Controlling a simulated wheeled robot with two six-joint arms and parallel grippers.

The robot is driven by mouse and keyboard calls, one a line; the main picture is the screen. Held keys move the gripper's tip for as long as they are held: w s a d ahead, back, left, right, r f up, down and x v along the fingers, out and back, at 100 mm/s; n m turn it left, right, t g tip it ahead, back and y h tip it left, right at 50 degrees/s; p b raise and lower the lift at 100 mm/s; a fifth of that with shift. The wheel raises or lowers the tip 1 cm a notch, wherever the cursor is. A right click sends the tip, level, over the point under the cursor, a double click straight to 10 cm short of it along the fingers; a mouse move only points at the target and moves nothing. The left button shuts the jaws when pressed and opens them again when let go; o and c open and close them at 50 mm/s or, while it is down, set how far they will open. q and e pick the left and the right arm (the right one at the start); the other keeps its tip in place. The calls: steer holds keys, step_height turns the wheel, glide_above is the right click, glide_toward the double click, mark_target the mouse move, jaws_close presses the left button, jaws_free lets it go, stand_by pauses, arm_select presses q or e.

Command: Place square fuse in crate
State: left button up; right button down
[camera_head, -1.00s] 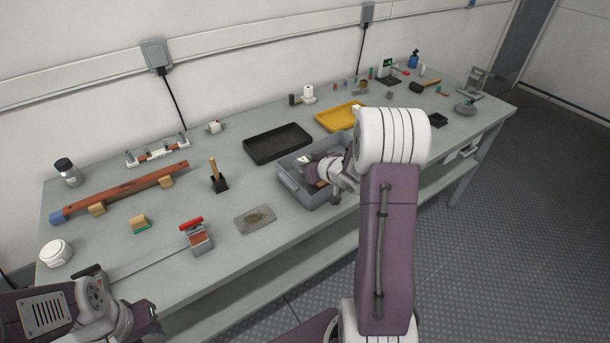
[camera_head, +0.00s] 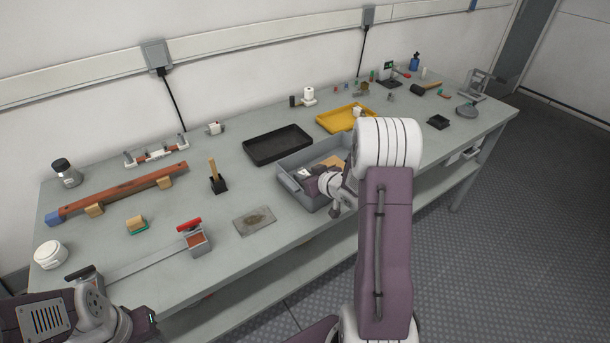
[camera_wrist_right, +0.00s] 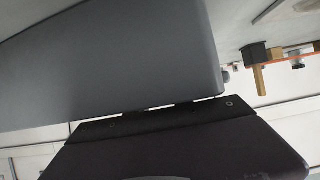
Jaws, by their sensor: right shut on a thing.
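The grey crate (camera_head: 288,184) stands near the front edge of the table. My right gripper (camera_head: 308,181) is low at the crate's left half, seen from above and partly behind my own arm. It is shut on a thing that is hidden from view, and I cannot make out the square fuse. In the right wrist view, a big grey surface, likely the crate's wall (camera_wrist_right: 110,55), covers the upper left, and the fingertips are hidden behind it. My left gripper (camera_head: 152,318) is at the lower left, and its fingers are too small to read.
A black tray (camera_head: 278,146) and a yellow tray (camera_head: 345,118) lie behind the crate. A flat grey plate (camera_head: 254,221) lies left of it. A red-handled block (camera_head: 196,238) and a wooden-handled tool (camera_head: 217,178) stand further left. A tan piece (camera_head: 331,161) lies inside the crate.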

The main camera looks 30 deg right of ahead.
steer(key=c, duration=1.4)
jaws_free()
steer(key=shift+r, duration=0.25)
steer(key=shift+r+p, duration=0.6)
steer(key=p+v, duration=0.1)
steer(key=v, duration=1)
steer(key=shift+s+p, duration=0.4)
steer(key=shift+s, duration=0.05)
steer(key=shift+d, duration=0.1)
